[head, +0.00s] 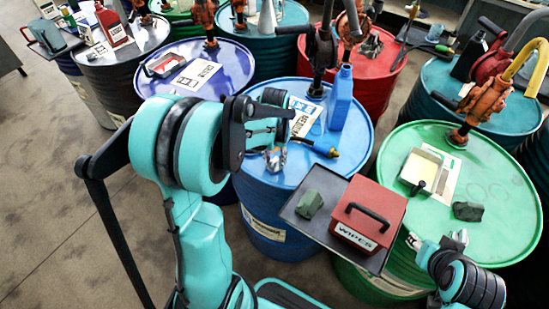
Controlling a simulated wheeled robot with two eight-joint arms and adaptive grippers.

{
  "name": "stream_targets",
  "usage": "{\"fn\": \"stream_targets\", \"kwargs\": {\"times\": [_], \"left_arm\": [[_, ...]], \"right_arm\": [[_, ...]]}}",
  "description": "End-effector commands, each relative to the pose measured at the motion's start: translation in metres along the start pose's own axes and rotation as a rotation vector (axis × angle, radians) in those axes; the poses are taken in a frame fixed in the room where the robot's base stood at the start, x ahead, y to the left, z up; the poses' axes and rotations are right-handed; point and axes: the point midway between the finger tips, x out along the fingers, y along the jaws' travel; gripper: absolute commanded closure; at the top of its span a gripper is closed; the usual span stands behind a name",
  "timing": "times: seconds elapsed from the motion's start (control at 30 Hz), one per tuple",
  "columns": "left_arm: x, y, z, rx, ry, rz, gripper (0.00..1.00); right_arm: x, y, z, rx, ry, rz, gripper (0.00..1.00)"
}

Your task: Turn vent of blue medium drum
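The blue medium drum (268,196) stands in the middle of the head view, with a white MEDIUM label (303,117) on its lid. My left gripper (274,160) is over the left front part of this lid, its fingers pointing down. Its metal fingertips are close together at the lid. I cannot tell whether they hold anything, and no vent shows clearly; the fingers may hide it. My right gripper (437,239) is at the lower right, in front of the green drum (491,185), with its fingertips apart and empty.
On the blue lid are a blue bottle (340,98), a dark pump and a nozzle (322,148) with a yellow tip. A tray (297,206) with a red WIPES box (367,220) and a green cloth (309,204) juts out at the drum's front right. Other drums crowd behind.

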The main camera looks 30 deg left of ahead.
Motion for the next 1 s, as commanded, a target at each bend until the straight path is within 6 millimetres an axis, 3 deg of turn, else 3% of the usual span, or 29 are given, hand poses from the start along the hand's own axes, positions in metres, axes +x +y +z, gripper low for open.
{"fn": "stream_targets", "kwargs": {"times": [0.23,0.37,0.8,1.0], "left_arm": [[-0.001,0.0,0.0,-0.001,0.0,0.0,0.66],[-0.011,0.0,0.0,-0.001,0.0,0.0,0.66],[-0.099,0.0,0.0,0.0,0.0,0.0,0.66],[-0.118,0.0,0.0,0.0,0.0,0.0,0.66]], "right_arm": [[0.0,0.0,0.0,0.0,0.0,0.0,0.6],[0.0,0.0,0.0,0.0,0.0,0.0,0.6],[0.0,0.0,0.0,0.0,0.0,0.0,0.6],[0.0,0.0,0.0,0.0,0.0,0.0,0.6]]}}
